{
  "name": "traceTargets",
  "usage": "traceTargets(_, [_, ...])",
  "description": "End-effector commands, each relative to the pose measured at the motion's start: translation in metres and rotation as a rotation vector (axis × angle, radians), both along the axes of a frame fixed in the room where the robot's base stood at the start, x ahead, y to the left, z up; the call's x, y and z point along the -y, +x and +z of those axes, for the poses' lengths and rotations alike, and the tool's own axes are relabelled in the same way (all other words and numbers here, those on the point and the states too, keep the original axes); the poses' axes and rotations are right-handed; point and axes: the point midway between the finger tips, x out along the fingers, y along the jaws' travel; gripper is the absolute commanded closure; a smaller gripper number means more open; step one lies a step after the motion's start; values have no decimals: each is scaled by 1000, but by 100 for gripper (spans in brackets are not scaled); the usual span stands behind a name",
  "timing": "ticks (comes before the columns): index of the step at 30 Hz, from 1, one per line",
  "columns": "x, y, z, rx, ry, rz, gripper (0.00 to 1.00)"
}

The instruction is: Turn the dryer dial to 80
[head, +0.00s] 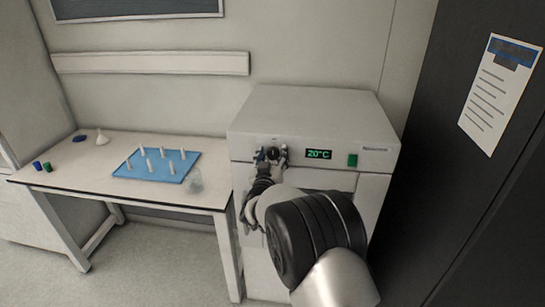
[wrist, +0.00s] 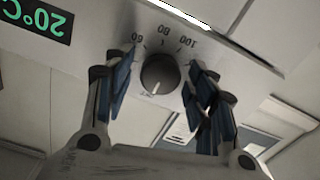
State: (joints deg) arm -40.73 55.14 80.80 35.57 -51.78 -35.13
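The dryer (head: 310,105) is a light box with a green display (head: 319,154) reading 20°C. Its round dark dial (wrist: 160,74) is in the middle of the wrist view, with the printed marks 60, 80 and 100 upside down above it. A pale line on the dial points down in the picture, away from the 80 mark. My gripper (wrist: 162,82) is open, with one finger on each side of the dial and visible gaps to it. In the head view, my gripper (head: 271,158) is at the dial and partly covers it.
A green switch (head: 352,160) is right of the display. To the left, a table (head: 80,178) carries a blue rack (head: 135,168) with several white pegs, a clear beaker (head: 194,181), a funnel and small blue and green items. A dark cabinet (head: 440,150) stands close on the right.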

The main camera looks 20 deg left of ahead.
Motion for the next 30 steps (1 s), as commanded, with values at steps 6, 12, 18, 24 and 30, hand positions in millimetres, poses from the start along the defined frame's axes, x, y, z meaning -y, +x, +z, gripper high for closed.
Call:
traceTargets(6, [0,0,0,0,0,0,66])
traceTargets(12, [0,0,0,0,0,0,79])
traceTargets(18, [0,0,0,0,0,0,90])
traceTargets(24, [0,0,0,-4,20,0,90])
traceTargets(30, [0,0,-2,-22,99,-1,90])
